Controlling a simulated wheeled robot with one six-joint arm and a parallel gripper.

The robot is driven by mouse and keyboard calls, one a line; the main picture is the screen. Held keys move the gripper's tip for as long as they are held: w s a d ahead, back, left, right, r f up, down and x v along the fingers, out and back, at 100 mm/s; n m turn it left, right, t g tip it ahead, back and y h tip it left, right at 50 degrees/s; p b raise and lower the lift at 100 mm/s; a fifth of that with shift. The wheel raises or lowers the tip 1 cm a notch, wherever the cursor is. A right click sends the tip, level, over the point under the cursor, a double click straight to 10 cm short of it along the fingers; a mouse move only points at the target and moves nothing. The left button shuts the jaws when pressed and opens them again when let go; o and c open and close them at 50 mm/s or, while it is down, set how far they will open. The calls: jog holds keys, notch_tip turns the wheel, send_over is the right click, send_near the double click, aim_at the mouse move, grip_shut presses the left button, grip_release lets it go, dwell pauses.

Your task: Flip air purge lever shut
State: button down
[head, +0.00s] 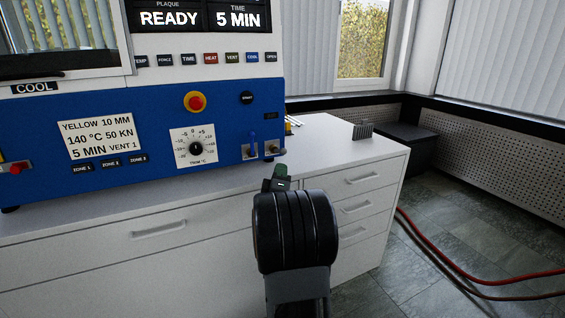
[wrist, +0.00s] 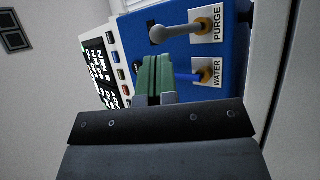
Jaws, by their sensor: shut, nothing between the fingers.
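The purge lever (wrist: 176,33) is a grey bar with a round knob, on a brass pivot beside the PURGE label in the wrist view. Its knob looks nearer the camera than its pivot, so it seems to stick out from the panel. In the head view the purge lever (head: 273,149) is small, at the panel's lower right corner. The blue water lever (wrist: 188,75) sits next to it and points up in the head view (head: 253,138). My gripper (wrist: 155,62) has green fingertips, shut and empty, near both levers. In the head view my gripper (head: 281,170) is just below the valves.
The blue press panel (head: 120,190) carries a red stop button (head: 195,101) and a trim dial (head: 195,148) left of the valves.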

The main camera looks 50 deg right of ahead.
aim_at(280, 151)
jog(key=shift+x, duration=2.05)
jog(key=shift+r, duration=0.1)
